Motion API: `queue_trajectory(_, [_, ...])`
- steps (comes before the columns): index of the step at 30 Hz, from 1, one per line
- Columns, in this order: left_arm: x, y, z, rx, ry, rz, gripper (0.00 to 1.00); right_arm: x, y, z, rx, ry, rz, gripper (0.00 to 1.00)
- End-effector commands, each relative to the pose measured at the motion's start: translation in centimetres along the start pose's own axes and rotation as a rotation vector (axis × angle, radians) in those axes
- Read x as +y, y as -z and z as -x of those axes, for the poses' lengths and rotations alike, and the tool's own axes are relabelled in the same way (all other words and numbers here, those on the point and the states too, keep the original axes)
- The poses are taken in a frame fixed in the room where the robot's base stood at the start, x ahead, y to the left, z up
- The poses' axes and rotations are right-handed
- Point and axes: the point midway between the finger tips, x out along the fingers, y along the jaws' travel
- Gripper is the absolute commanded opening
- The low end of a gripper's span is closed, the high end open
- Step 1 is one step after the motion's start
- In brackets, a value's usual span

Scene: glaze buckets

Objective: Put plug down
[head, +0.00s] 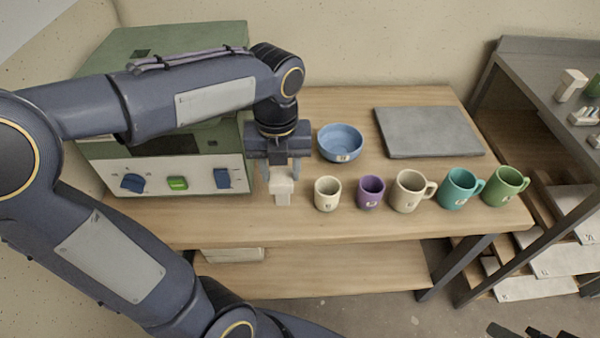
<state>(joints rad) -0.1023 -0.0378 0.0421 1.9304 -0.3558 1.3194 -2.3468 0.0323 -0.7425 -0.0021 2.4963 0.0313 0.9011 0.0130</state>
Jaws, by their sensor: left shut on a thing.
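My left gripper (280,174) points down over the wooden table, between the kiln-like box and the row of cups. It is shut on a small white plug (282,190), which is held upright below the fingers. The plug's lower end is at or just above the tabletop; I cannot tell if it touches. Dark parts at the bottom right edge look like my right gripper (528,331), mostly cut off, so its jaws cannot be read.
The green and white box (118,181) with knobs stands left. Right of the plug are a cream cup (327,194), a purple cup (370,191) and several mugs. Behind are a blue bowl (340,146) and a grey slab (428,132). A narrow front strip of the table (350,228) is clear.

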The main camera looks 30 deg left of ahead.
Motion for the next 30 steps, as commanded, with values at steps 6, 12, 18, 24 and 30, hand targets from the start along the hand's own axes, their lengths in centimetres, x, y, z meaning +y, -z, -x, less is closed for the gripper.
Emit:
queue_trajectory(6, [-2.2,-3.6,-3.8,0.003,-0.003,0.001,0.06,0.2,-0.2,-0.4,0.000,0.000,0.000,0.36])
queue_trajectory(12, [-3.1,-5.0,-5.6,-0.001,0.001,0.001,0.06,0.2,-0.2,-0.5,0.000,0.000,0.000,0.36])
queue_trajectory(18, [-3.6,-5.8,-7.7,0.003,-0.002,0.001,0.06,0.3,-0.4,-0.8,0.000,0.000,0.000,0.36])
queue_trajectory(24, [-3.6,-5.8,-9.8,0.000,0.000,0.001,0.06,0.5,-0.5,-1.0,0.000,0.000,0.000,0.36])
queue_trajectory(30, [-3.6,-5.8,-9.8,-0.001,0.001,0.002,0.06,0.4,-0.5,-1.0,0.000,0.000,0.000,0.36])
